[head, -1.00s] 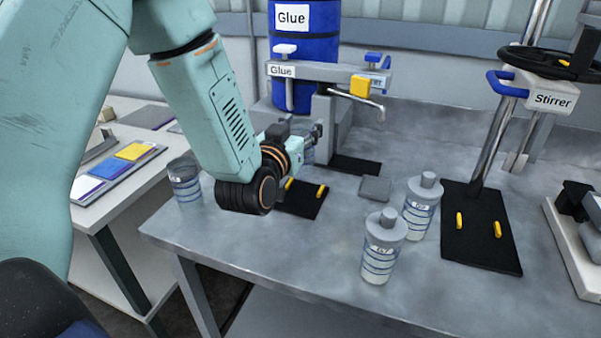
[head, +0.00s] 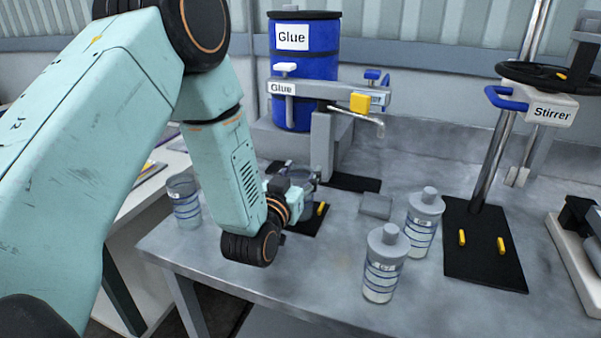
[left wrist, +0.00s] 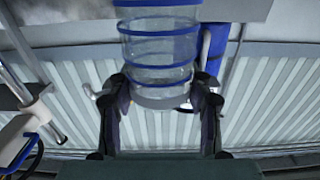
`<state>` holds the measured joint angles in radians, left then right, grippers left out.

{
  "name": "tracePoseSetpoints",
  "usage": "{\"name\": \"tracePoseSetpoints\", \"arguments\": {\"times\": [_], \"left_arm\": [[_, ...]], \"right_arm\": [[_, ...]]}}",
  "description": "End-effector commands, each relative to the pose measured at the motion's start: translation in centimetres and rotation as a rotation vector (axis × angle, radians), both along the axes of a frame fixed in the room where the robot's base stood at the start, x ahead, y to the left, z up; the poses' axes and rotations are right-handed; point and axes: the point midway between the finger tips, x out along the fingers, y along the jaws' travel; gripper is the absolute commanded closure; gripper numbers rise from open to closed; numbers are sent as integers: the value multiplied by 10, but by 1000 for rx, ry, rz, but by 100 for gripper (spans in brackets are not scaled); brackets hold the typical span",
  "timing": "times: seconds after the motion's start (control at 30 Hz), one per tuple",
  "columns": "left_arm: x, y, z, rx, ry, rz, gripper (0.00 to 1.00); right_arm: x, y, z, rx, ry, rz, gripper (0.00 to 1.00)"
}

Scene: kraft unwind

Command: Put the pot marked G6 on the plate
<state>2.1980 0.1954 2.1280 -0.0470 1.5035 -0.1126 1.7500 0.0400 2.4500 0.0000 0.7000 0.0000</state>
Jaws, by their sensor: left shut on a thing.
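My left gripper (head: 300,184) is shut on a clear pot with blue bands, low over the black plate with yellow pegs (head: 308,222). In the head view the gripper hides most of this pot (head: 314,176); I cannot tell whether it touches the plate. The left wrist view shows the pot (left wrist: 160,48) between both fingers of the gripper (left wrist: 160,88), with no readable mark. An open banded pot (head: 185,204) stands at the table's left edge. Two lidded pots stand right of the plate, a front one (head: 382,268) and a rear one (head: 423,226); their marks are too blurred to read.
The blue Glue drum (head: 304,68) and its dispenser arm (head: 325,95) stand behind the gripper. The front middle of the table is clear.

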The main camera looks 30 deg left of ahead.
Motion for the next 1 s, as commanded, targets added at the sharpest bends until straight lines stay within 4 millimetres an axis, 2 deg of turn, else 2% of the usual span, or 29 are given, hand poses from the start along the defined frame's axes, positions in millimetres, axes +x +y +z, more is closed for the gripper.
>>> {"name": "tracePoseSetpoints", "arguments": {"times": [0.03,0.3,0.57,0.7,0.87,1.0], "left_arm": [[0,0,-1,0,0,0,48],[0,0,0,0,0,0,27],[0,0,0,0,0,0,27],[0,0,6,0,-1,0,27],[-26,-3,3,-1,3,-1,27],[-54,-6,3,-1,4,0,27]], "right_arm": [[0,0,-1,0,0,0,60],[0,0,0,0,0,0,60],[0,0,0,0,0,0,60],[0,0,4,0,0,0,60],[0,0,3,0,0,0,60],[0,0,2,0,0,0,60]]}}
